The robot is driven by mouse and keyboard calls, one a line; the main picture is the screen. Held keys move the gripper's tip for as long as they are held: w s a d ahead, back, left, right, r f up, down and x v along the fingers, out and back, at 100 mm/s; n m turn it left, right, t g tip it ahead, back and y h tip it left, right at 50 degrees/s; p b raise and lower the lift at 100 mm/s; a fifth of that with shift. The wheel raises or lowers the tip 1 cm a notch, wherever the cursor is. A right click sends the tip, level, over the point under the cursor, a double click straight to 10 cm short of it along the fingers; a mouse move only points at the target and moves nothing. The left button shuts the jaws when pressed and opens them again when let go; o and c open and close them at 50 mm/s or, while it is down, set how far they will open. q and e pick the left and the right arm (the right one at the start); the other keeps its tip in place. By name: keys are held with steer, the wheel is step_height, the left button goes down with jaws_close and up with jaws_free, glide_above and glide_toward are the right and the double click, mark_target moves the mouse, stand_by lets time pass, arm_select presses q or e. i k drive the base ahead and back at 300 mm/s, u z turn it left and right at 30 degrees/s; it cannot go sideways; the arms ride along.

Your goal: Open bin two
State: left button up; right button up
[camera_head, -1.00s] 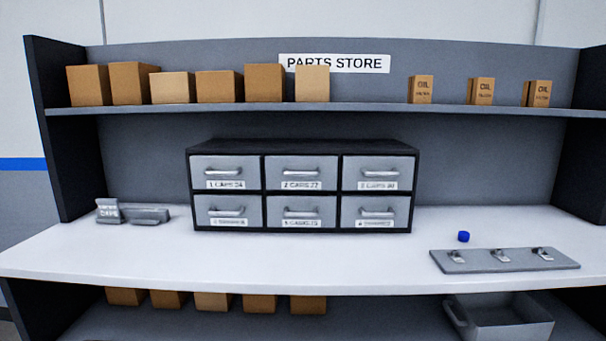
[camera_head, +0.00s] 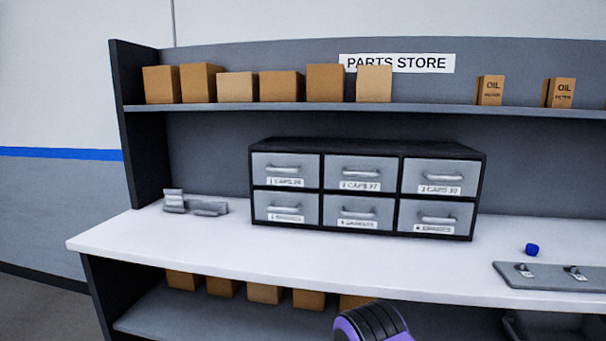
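Bin two (camera_head: 360,173) is the top middle drawer of the black drawer cabinet (camera_head: 484,190) on the white worktop. It has a grey front, a bar handle and a label that reads roughly "2 CAPS 27". It looks shut, flush with the other drawers. Several other drawers, such as drawer one (camera_head: 285,170) at its left and drawer three (camera_head: 439,177) at its right, also look shut. Neither gripper shows. A purple and black part of my own arm shows at the bottom edge, well below and in front of the cabinet.
The white worktop (camera_head: 200,245) is clear in front of the cabinet. A small grey holder (camera_head: 195,204) stands at the left. A blue cap (camera_head: 532,249) and a grey plate with clips (camera_head: 550,277) lie at the right. Brown boxes (camera_head: 307,83) line the upper shelf; others sit below.

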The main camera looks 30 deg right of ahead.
mark_target(360, 167)
steer(key=u, duration=0.05)
steer(key=i, duration=0.35)
steer(key=z, duration=0.85)
